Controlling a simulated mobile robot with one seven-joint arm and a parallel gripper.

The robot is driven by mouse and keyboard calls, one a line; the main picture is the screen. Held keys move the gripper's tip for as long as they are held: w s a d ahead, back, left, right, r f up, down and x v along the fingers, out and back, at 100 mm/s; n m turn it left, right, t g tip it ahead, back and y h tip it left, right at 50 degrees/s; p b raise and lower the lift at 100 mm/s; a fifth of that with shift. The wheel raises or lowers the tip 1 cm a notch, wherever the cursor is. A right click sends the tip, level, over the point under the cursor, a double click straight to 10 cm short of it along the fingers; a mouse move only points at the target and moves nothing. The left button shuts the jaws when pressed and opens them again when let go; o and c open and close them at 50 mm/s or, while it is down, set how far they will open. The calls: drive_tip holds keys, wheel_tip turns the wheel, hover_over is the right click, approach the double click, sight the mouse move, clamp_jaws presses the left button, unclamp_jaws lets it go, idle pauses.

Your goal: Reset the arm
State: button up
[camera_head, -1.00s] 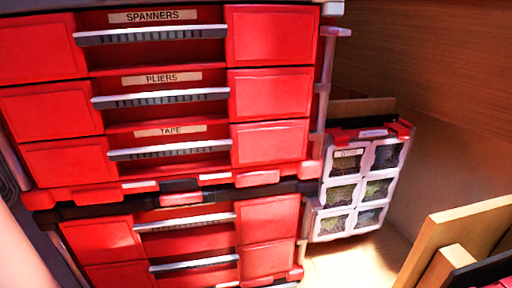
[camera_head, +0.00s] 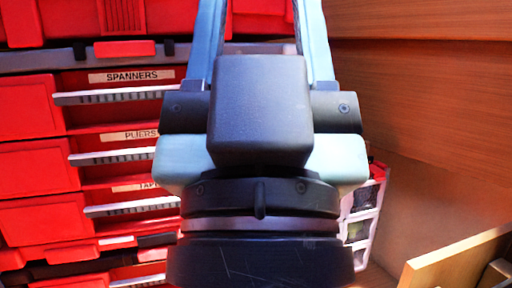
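My gripper (camera_head: 261,70) fills the middle of the head view, seen from behind. It has a dark grey body, pale blue side parts and a round black wrist below. Two pale blue fingers run up and out of the top of the picture. They stand apart as far as I can see them, with red drawer fronts showing in the gap. Their tips are cut off, so whether they meet is hidden. I see nothing held in the visible part.
Behind my gripper stands a red tool cabinet (camera_head: 35,172) with drawers labelled spanners, pliers and tape, partly hidden. A clear-windowed organiser case (camera_head: 361,228) shows at its right. A brown wood panel (camera_head: 430,90) and a light board (camera_head: 455,262) are on the right.

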wheel_tip(320, 180, up, 30)
drive_tip(key=p, duration=2.8)
drive_tip(key=shift+a, duration=0.15)
